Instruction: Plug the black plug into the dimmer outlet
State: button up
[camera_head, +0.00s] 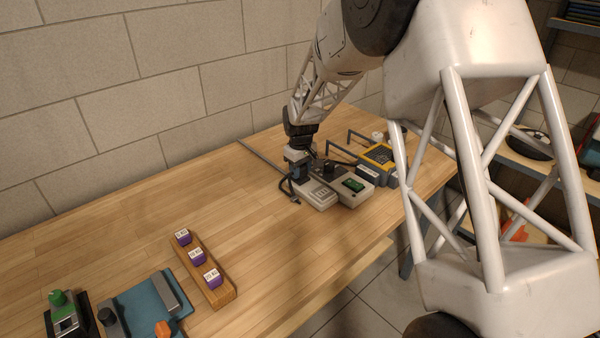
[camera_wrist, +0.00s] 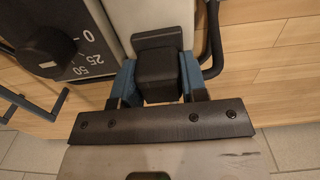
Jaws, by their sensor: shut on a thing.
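My gripper (camera_head: 297,172) is low over the far right part of the bench, at the near-wall end of the grey device. In the wrist view its blue fingers (camera_wrist: 157,82) are shut on the black plug (camera_wrist: 156,66), one on each side. The dimmer (camera_wrist: 85,22) has a black knob and a dark scale panel to the left of the plug; its knob (camera_head: 329,167) also shows in the head view. A pale housing (camera_wrist: 138,14) lies beyond the plug. The plug's prongs and the outlet opening are hidden, so I cannot tell whether they meet.
A black cord (camera_wrist: 214,40) curves beside the plug. A yellow device (camera_head: 379,154) and dark hooks (camera_head: 338,148) stand behind right. A wooden rack (camera_head: 216,288) with purple blocks and a teal tray (camera_head: 135,305) sit front left. The bench middle is clear.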

jog(key=shift+r, duration=0.3)
jog(key=shift+r, duration=0.7)
jog(key=shift+r, duration=1.05)
jog(key=shift+r, duration=0.65)
jog(key=s+d, duration=0.5)
jog(key=s+d+r, duration=0.1)
jog(key=s+d, duration=0.1)
jog(key=shift+s+d, duration=0.2)
jog(key=shift+f, duration=0.2)
